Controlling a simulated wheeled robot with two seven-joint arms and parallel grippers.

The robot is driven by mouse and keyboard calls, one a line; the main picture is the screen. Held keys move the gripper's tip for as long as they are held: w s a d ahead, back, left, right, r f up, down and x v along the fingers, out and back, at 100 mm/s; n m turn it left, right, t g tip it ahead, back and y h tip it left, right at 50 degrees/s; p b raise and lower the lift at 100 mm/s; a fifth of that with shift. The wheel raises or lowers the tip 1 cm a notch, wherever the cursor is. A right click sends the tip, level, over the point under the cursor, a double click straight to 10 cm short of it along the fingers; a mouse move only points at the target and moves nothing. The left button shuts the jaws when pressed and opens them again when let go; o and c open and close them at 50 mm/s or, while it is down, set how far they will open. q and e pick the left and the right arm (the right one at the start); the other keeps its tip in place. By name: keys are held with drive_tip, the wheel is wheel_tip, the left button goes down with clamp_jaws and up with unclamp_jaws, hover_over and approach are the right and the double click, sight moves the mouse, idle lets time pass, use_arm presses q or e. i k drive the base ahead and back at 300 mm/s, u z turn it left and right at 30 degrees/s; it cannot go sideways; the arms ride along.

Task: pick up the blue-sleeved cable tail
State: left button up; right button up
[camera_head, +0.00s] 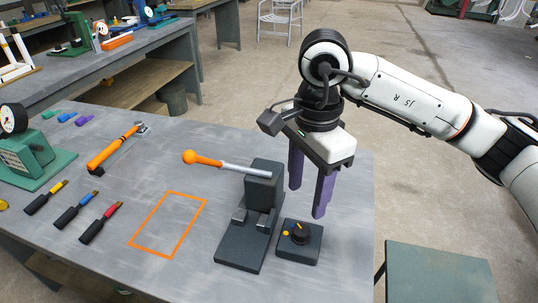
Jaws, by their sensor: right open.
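The blue-sleeved cable tail (73,215) lies on the grey table at the left, a dark tail with a blue band. It lies between a yellow-sleeved tail (45,197) and a red-sleeved tail (100,223). My right gripper (306,200) points down with its two purple fingers apart and nothing between them. It is above the table's right side, by the lever press and far to the right of the blue-sleeved tail. My left gripper is not in view.
A lever press (246,225) with an orange-knobbed handle stands between my right gripper and the tails. An orange outlined rectangle (168,224) is empty. An orange-handled tool (116,147) and a green gauge device (25,155) lie beyond the tails.

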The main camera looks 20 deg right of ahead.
sight(67, 216)
drive_tip(key=k, duration=1)
